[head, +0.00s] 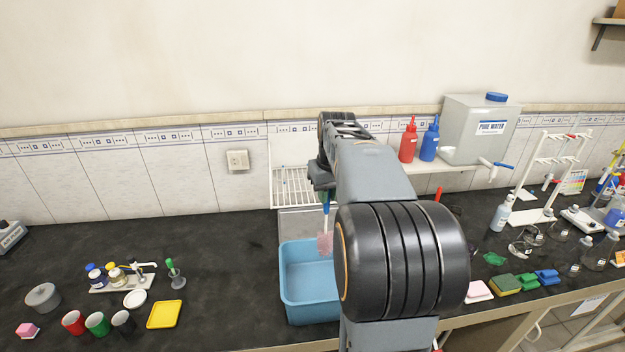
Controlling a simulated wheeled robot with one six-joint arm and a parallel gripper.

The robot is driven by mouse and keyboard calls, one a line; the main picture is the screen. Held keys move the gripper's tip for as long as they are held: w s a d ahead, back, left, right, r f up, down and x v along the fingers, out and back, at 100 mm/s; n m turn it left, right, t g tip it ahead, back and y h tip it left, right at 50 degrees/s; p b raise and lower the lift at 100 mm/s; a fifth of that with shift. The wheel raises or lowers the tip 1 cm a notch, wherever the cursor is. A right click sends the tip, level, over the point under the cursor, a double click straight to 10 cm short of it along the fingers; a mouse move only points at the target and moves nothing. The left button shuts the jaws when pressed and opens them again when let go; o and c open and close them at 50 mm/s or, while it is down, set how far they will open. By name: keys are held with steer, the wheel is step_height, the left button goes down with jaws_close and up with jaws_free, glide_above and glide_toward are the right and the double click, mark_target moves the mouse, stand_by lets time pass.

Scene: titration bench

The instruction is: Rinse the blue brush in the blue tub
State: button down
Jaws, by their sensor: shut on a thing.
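The blue tub (308,285) stands on the dark bench at the middle, and my arm hides its right part. A brush with a blue handle (326,212) and a pinkish bristle head (325,243) hangs head down over the tub's back part. The bristles show at about the height of the tub's rim in the picture; I cannot tell whether they touch the tub. My gripper (325,194) is above the tub, shut on the blue brush's upper end. My arm hides much of the gripper.
A white rack (293,187) is behind the tub. A shelf holds red (408,140) and blue (430,140) bottles and a water container (478,130). Left are cups (97,323), a yellow dish (164,314) and a green brush (174,270). Sponges (506,284) and glassware crowd the right.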

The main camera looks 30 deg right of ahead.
mark_target(326, 233)
steer(key=shift+w+f, duration=0.15)
steer(key=shift+w, duration=0.25)
steer(key=shift+s+d+f+b, duration=0.15)
steer(key=shift+f+b, duration=0.4)
steer(key=shift+b, duration=0.05)
step_height(326, 233, down, 10)
steer(key=b, duration=0.8)
steer(key=shift+f, duration=0.25)
steer(key=shift+r, duration=0.15)
step_height(326, 233, up, 10)
steer(key=p, duration=0.8)
stand_by(1.8)
steer(key=shift+r+p, duration=1.85)
steer(key=shift+r, duration=0.05)
